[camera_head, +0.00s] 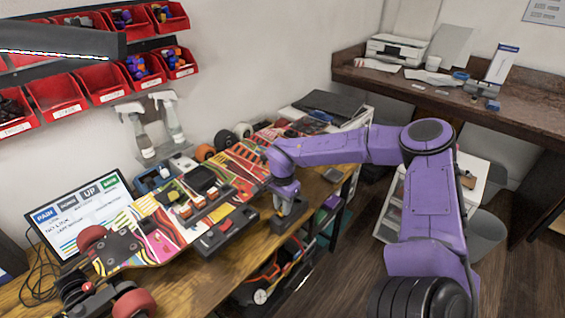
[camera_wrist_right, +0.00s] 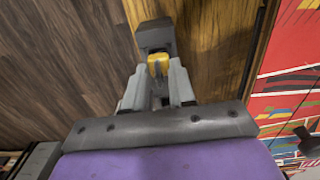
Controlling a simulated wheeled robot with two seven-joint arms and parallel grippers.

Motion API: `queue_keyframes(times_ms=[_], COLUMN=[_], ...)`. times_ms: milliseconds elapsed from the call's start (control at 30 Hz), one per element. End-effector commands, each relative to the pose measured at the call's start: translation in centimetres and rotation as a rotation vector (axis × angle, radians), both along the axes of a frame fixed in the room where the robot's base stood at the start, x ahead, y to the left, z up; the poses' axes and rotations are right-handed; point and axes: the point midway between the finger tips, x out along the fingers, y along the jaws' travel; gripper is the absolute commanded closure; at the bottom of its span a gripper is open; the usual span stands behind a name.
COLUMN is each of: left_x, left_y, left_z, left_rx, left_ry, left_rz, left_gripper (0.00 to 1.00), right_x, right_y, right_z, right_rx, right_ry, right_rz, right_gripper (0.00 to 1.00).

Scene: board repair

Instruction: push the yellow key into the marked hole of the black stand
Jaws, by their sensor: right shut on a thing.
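The black stand (camera_wrist_right: 153,36) is at the top of the right wrist view, on the wooden bench near its edge. In the head view the stand (camera_head: 284,222) is a dark block below my right gripper. The yellow key (camera_wrist_right: 158,63) shows as a small yellow piece between the fingertips of my right gripper (camera_wrist_right: 157,76), against the stand. My right gripper (camera_head: 286,206) is shut on the key and points down at the stand. The marked hole is hidden, and I cannot tell how deep the key sits. My left gripper is not in view.
A colourful skateboard deck (camera_head: 180,210) lies along the bench (camera_head: 185,266), left of my right gripper. A monitor (camera_head: 82,212), spray bottles (camera_head: 170,120) and red bins (camera_head: 103,82) are at the left. Open floor (camera_head: 335,285) lies to the right of the bench.

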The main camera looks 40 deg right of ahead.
Motion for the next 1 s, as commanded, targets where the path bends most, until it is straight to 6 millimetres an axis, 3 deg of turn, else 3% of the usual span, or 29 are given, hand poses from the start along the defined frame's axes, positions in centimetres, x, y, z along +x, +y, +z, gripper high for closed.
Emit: queue_keyframes(times_ms=[933,967,1000], left_x=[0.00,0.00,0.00], left_y=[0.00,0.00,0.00], left_z=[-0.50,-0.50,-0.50], left_rx=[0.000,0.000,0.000], left_ry=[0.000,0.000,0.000], left_rz=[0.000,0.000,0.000], left_gripper=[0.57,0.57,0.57], right_x=[0.01,0.01,0.01], right_y=[0.00,0.00,0.00], right_z=[-0.87,-0.87,-0.86], right_rx=[0.000,0.000,0.000], right_ry=[0.000,0.000,0.000], right_rz=[0.000,0.000,0.000], right_gripper=[1.00,0.72,0.59])
